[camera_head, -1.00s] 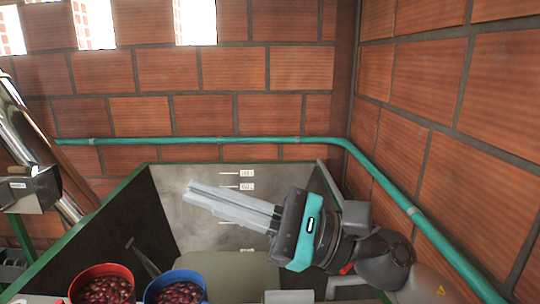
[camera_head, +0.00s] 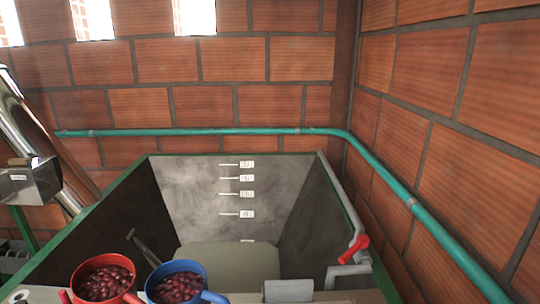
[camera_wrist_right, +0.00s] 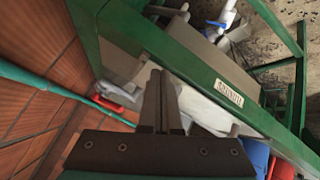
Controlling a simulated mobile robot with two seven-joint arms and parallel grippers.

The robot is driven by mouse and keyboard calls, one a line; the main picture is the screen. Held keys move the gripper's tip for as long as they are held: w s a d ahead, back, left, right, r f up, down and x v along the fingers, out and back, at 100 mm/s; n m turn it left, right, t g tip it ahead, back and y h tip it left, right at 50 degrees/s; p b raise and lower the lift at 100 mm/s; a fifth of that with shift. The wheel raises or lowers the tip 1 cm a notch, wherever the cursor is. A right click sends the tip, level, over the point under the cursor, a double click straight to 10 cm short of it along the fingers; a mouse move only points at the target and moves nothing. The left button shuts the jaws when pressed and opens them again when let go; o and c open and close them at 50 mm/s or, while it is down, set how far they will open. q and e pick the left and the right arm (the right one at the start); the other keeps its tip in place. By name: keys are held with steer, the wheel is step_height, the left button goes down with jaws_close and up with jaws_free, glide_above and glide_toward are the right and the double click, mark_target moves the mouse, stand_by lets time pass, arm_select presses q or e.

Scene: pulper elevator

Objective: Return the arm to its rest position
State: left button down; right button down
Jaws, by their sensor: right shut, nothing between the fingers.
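My right gripper (camera_wrist_right: 161,100) shows in the right wrist view. Its two long fingers lie together, shut with nothing between them. Beyond them is the green frame (camera_wrist_right: 190,75) of the hopper. A label plate sits on that frame. My right arm does not show in the head view. My left gripper is in neither current view.
In the head view the hopper (camera_head: 200,190) has level marks on its back wall. A red mug (camera_head: 75,275) and a blue mug (camera_head: 155,275) of red cherries stand at its front edge. A red-handled valve (camera_head: 355,248) is at its right. A teal pipe (camera_head: 230,131) runs along the brick walls.

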steer(key=s+f+m+g, duration=0.4)
steer(key=s+f+g, duration=0.15)
steer(key=s, duration=0.55)
step_height(320, 180, down, 31)
steer(key=s+g+b, duration=0.1)
steer(key=s+b, duration=0.2)
steer(key=b, duration=0.6)
steer(key=s+d+f+b, duration=0.1)
steer(key=s+f+b, duration=0.3)
steer(key=s+f, duration=0.3)
steer(key=s+d+f+g+b, duration=0.1)
steer(key=s+f+b, duration=0.3)
steer(key=f, duration=1.2)
steer(key=s, duration=0.4)
steer(key=shift+d+n+b, duration=0.2)
steer(key=shift+n+b, duration=0.1)
